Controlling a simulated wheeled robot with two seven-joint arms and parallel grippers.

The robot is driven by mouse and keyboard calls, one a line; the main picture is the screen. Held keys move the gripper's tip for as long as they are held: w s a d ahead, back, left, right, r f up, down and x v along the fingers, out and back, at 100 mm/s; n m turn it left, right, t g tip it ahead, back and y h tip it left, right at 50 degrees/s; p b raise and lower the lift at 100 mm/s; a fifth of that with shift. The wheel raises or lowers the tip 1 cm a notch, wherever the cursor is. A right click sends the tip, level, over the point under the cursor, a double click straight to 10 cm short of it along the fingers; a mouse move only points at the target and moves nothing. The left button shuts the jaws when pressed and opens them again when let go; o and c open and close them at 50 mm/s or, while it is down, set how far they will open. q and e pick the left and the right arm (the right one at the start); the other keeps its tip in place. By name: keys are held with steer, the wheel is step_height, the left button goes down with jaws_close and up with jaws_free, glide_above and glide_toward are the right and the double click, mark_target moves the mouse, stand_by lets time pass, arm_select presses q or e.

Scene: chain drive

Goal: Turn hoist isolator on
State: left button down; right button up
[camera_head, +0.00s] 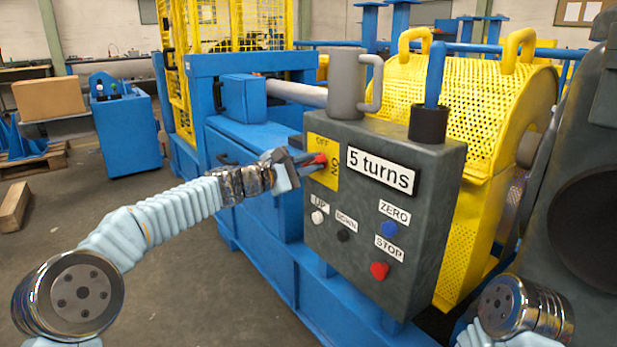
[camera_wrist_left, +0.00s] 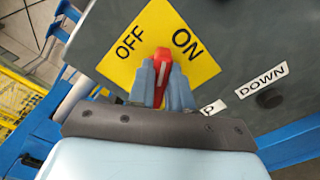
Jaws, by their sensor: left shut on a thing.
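The hoist isolator is a red rotary handle (camera_head: 319,159) on a yellow OFF/ON plate (camera_head: 322,178), at the upper left of a dark grey control box (camera_head: 353,228). In the left wrist view the red handle (camera_wrist_left: 160,62) stands between the two blue-grey fingers. Its tip lies between the OFF and ON words, at neither one. My left gripper (camera_head: 308,164) is shut on the handle, and it also shows in the left wrist view (camera_wrist_left: 163,87). My right gripper is out of view; only part of that arm shows at the bottom right.
The box face also carries a "5 turns" label (camera_head: 381,171), a white UP button (camera_head: 317,217), a black DOWN button (camera_head: 343,236), a blue ZERO button (camera_head: 390,228) and a red STOP button (camera_head: 379,270). A grey mug (camera_head: 346,85) and a dark cup (camera_head: 428,124) stand on top.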

arm_select(q)
steer(key=shift+s+d+f+m+b, duration=0.1)
steer(key=shift+f+m+b, duration=0.05)
steer(key=shift+m+b, duration=1.4)
steer(key=shift+d+f+m+b, duration=0.1)
steer(key=shift+m+b, duration=1.05)
steer(key=shift+m, duration=0.8)
steer(key=c, duration=1)
jaws_free()
steer(key=shift+c, duration=0.2)
steer(key=shift+a, duration=0.15)
steer(key=b+v, duration=0.1)
steer(key=v, duration=1.2)
steer(key=shift+s+a, duration=0.25)
